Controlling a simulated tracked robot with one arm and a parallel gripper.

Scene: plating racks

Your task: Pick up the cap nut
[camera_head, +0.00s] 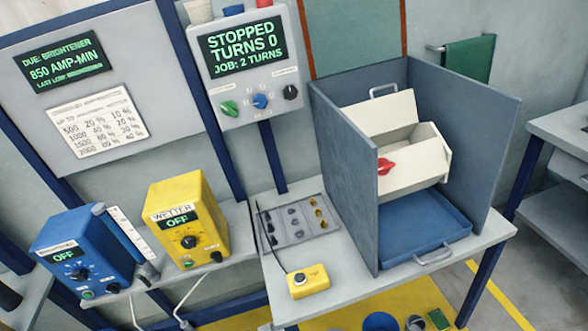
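A grey sorting tray (300,236) lies on the grey table, left of the blue-grey booth. It holds several small parts in columns: dark ones at left, grey ones in the middle and gold ones (318,213) at right. They are too small for me to tell which is the cap nut. My gripper is not in view.
A yellow button box (309,281) with a black cable stands at the table's front left. The booth (348,175) holds a white open container (411,150) with a red knob above a blue tray (425,240). Yellow (190,225) and blue (80,255) pump boxes stand left.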

